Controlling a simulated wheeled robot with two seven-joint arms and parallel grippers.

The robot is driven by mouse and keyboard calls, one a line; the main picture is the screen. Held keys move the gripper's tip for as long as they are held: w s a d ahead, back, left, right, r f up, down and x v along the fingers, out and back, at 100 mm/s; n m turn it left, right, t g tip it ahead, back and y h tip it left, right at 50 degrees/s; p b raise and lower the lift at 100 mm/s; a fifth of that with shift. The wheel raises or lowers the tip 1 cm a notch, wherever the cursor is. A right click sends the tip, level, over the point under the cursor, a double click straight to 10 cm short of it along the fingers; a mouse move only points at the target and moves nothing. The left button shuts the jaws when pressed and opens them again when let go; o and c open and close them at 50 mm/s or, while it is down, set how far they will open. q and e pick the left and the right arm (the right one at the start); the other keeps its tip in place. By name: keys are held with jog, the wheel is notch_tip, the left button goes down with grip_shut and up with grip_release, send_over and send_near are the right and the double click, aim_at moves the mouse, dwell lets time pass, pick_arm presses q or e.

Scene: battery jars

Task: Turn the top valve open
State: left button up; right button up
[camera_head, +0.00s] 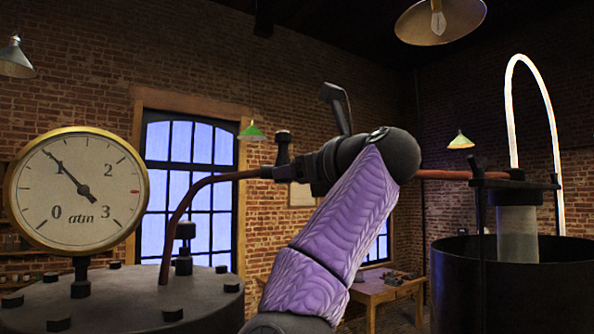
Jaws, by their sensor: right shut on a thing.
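A dark valve (283,150) with an upright, knobbed black stem sits on the thin copper pipe (228,176) in the middle of the view. My dark wrist hides the pipe just right of the valve. My left gripper is not in view.
A round pressure gauge (78,190) stands on a bolted dark vessel lid (130,298) at left, its needle near 1. A black open jar (510,290) with a glowing tube (512,100) stands at right. A wooden table (375,290) is behind.

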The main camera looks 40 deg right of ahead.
jog(key=shift+f+n+g+h+b, duration=0.15)
jog(key=shift+n+b, duration=0.35)
jog(key=shift+n, duration=2.25)
jog(key=shift+n+g+h+b, duration=0.25)
jog(key=shift+n+b, duration=0.3)
jog(key=shift+n, duration=2.15)
jog(key=shift+f+n+g+h+b, duration=0.15)
jog(key=shift+n+b, duration=0.35)
jog(key=shift+n, duration=2.55)
jog(key=o, duration=1.3)
jog(key=shift+s+r, duration=0.1)
jog(key=shift+r, duration=0.05)
